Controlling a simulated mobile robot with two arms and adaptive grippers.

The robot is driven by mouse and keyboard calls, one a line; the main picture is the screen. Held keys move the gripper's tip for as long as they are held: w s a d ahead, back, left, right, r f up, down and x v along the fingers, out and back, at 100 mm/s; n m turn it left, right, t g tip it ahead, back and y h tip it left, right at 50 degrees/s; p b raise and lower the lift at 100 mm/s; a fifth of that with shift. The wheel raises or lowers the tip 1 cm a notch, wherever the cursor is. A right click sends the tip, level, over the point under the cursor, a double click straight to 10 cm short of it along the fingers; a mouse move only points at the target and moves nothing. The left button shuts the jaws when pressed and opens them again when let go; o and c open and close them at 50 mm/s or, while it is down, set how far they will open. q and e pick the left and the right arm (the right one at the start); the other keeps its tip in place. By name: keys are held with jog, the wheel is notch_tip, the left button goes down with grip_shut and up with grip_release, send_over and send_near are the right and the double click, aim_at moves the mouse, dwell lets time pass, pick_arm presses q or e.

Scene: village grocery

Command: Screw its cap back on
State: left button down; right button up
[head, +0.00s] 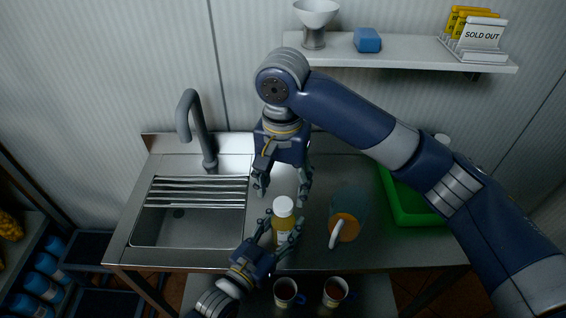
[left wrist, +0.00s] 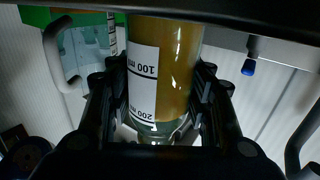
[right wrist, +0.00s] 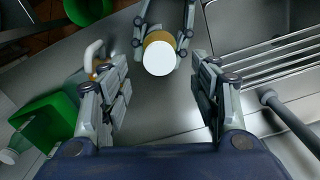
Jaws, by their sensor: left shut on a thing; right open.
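The bottle (head: 284,226) holds amber liquid and stands upright at the counter's front. My left gripper (head: 278,232) is shut around its body. A white cap (head: 284,206) sits on the bottle's top; I cannot tell how tightly. The right wrist view shows the cap (right wrist: 159,58) from above, as a plain white disc. In the left wrist view the bottle (left wrist: 165,60) appears between the fingers with a printed millilitre scale, its cap not visible. My right gripper (head: 281,190) is open and empty, fingers pointing down, above and slightly behind the cap.
A jug with a white handle (head: 336,235) and orange contents stands right of the bottle. A green crate (head: 403,205) is further right, partly behind my right arm. A sink (head: 175,225) with a rack and tap (head: 190,120) lies left. Two mugs (head: 286,291) stand lower in front.

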notch_tip(320, 180, up, 8)
jog(key=shift+f, duration=0.25)
pick_arm(q)
jog(key=c, duration=0.7)
grip_release()
jog(key=v, duration=1.2)
